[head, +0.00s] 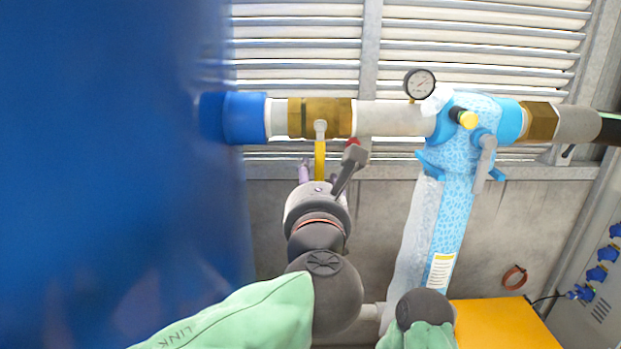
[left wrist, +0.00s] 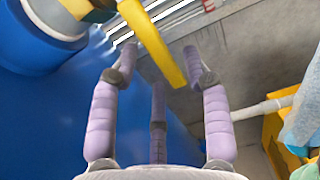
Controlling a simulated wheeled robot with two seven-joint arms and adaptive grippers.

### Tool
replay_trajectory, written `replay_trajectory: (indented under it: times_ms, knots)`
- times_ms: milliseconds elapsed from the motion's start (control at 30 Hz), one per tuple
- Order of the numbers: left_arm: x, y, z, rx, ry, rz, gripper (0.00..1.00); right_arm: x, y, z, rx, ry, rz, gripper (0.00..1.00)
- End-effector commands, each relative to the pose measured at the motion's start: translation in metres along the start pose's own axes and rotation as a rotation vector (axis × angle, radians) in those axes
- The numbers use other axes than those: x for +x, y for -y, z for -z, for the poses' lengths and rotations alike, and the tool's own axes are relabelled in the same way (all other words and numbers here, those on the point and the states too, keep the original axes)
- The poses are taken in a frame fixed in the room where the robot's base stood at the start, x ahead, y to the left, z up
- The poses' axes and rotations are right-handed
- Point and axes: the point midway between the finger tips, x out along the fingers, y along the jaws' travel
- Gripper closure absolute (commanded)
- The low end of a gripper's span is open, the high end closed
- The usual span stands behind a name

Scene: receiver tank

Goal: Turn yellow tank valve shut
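The yellow valve handle (head: 320,161) hangs down from the brass valve (head: 337,117) on the horizontal pipe beside the blue tank. My left gripper (head: 324,173) is just below the valve, at the handle's lower end. In the left wrist view the yellow handle (left wrist: 152,42) slants down between the spread purple fingers of the left gripper (left wrist: 158,70). Gaps show on both sides of the handle, so the gripper is open. Whether any finger touches the handle I cannot tell. My right gripper is not in view.
The big blue tank (head: 110,150) fills the left side. A pressure gauge (head: 420,84) stands on the pipe. A light-blue wrapped branch pipe (head: 457,200) runs down right of the valve. A yellow-orange box (head: 505,325) is at lower right. Louvres and a grey wall lie behind.

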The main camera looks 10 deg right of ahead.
Motion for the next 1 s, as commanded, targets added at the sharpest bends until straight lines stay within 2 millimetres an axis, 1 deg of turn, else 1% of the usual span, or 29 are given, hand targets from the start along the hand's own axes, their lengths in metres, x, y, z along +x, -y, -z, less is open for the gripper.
replay_trajectory:
  times_ms: [233, 367, 467, 567, 800, 900, 1000]
  knots:
    - [-0.001, -0.001, -0.005, -0.006, 0.008, 0.001, 0.50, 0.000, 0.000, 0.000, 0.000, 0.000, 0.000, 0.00]
    - [-0.006, -0.001, -0.007, -0.008, 0.010, 0.002, 0.50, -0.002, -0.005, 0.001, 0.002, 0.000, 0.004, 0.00]
    - [-0.018, -0.001, -0.007, -0.008, 0.011, 0.004, 0.50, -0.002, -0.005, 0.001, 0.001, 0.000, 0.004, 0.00]
    - [-0.036, -0.002, -0.007, -0.008, 0.011, 0.004, 0.50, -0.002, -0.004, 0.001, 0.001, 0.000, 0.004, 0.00]
    - [-0.084, -0.003, -0.006, -0.008, 0.011, 0.005, 0.50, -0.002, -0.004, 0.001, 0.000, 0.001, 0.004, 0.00]
    - [-0.099, -0.003, -0.005, -0.008, 0.009, 0.004, 0.50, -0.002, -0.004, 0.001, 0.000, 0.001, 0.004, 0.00]
    - [-0.111, -0.004, -0.005, -0.008, 0.008, 0.003, 0.50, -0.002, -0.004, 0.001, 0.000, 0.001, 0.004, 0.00]
